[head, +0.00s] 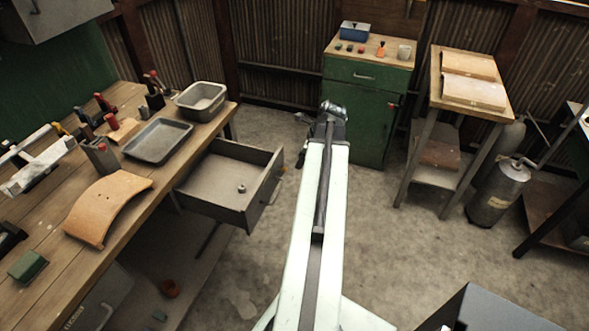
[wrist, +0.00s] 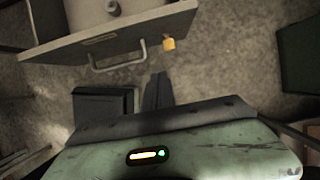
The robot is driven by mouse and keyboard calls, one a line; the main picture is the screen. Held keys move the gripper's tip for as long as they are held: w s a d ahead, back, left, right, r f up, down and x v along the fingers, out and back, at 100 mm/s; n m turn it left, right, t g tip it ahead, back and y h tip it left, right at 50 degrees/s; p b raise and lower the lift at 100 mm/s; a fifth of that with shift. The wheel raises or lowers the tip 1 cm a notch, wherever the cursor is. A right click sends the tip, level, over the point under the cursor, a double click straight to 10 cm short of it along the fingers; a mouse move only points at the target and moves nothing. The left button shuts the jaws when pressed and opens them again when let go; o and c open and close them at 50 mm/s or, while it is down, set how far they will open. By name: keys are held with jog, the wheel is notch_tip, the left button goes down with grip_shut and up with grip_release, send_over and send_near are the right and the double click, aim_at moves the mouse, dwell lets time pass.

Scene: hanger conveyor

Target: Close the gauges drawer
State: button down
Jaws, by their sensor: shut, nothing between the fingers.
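The open drawer (head: 225,185) sticks out from under the wooden workbench on the left, with a small round metal piece inside it. No readable label confirms that it is the gauges drawer. In the wrist view its grey front (wrist: 110,40) lies across the top, with a bar handle (wrist: 117,62) and a label plate. A small yellow thing (wrist: 169,44) shows near the front's right end. My gripper (wrist: 157,92) is shut and empty, a little short of the handle in the picture and apart from it. In the head view my arm's dark end (head: 328,122) is right of the drawer.
The workbench (head: 150,195) carries a flat tray (head: 157,140), a deep pan (head: 201,101) and a curved tan panel (head: 105,208). A green cabinet (head: 358,115) stands behind my arm. A shelf stand (head: 430,120) and a gas cylinder (head: 497,190) are at right. Concrete floor is clear around the drawer.

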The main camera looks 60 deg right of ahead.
jog(key=w+a+f+b, duration=0.1)
jog(key=w+f+b, duration=0.4)
jog(key=w+f, duration=0.1)
jog(key=shift+w+a+f+b, duration=0.3)
jog(key=shift+w+a+f, duration=0.05)
jog(key=shift+f, duration=0.25)
